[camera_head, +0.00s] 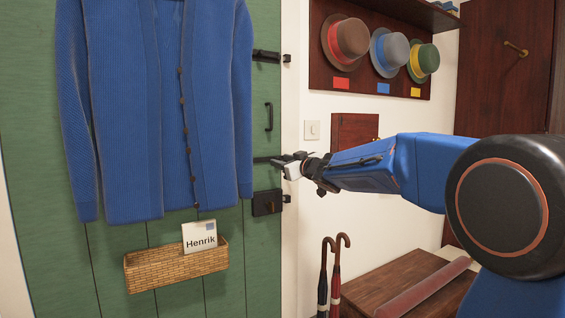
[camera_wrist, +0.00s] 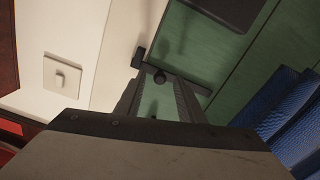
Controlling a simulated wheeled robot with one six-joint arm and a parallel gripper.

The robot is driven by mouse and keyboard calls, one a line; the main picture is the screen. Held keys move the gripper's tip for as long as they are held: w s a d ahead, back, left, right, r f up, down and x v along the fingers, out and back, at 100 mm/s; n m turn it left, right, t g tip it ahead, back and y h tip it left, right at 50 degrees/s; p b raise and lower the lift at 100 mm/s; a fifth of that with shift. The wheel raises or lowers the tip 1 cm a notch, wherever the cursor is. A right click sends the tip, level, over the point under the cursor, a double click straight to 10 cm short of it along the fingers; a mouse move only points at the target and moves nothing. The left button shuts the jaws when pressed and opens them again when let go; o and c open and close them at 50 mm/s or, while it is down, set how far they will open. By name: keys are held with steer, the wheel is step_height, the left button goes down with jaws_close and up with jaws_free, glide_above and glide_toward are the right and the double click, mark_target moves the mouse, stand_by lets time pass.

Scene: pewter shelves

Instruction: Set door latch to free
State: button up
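The door latch is a dark bar (camera_head: 262,160) on the right edge of the green door (camera_head: 262,240). In the wrist view the latch bar (camera_wrist: 190,84) runs across the door edge, with a round dark knob (camera_wrist: 159,77) on it. My gripper (camera_head: 280,163) reaches in from the right at the latch. In the wrist view my gripper (camera_wrist: 160,88) has its fingers apart, with the knob showing between the fingertips. I cannot tell whether the fingers touch it. The latch's far end is partly hidden by the gripper in the head view.
A black bolt (camera_head: 268,56), a pull handle (camera_head: 268,117) and a lock box (camera_head: 267,203) are also on the door. A blue cardigan (camera_head: 150,110) and a basket (camera_head: 160,273) hang left. A light switch (camera_head: 311,130), umbrellas (camera_head: 337,270) and a bench (camera_head: 410,275) are right.

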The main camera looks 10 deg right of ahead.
mark_target(279, 146)
steer(key=shift+w, duration=0.2)
jaws_close()
steer(key=shift+r, duration=0.15)
steer(key=shift+s+a+r+n, duration=0.1)
steer(key=shift+a+r+n, duration=0.15)
steer(key=shift+r+n, duration=0.7)
steer(key=shift+s+a+r+n, duration=0.1)
steer(key=shift+a+r+n, duration=0.1)
steer(key=shift+r+n, duration=0.7)
steer(key=shift+s+a+r+n, duration=0.1)
steer(key=shift+a+r+n, duration=0.3)
steer(key=shift+n, duration=0.85)
steer(key=shift+d+r, duration=0.15)
steer(key=shift+r, duration=0.05)
jaws_free()
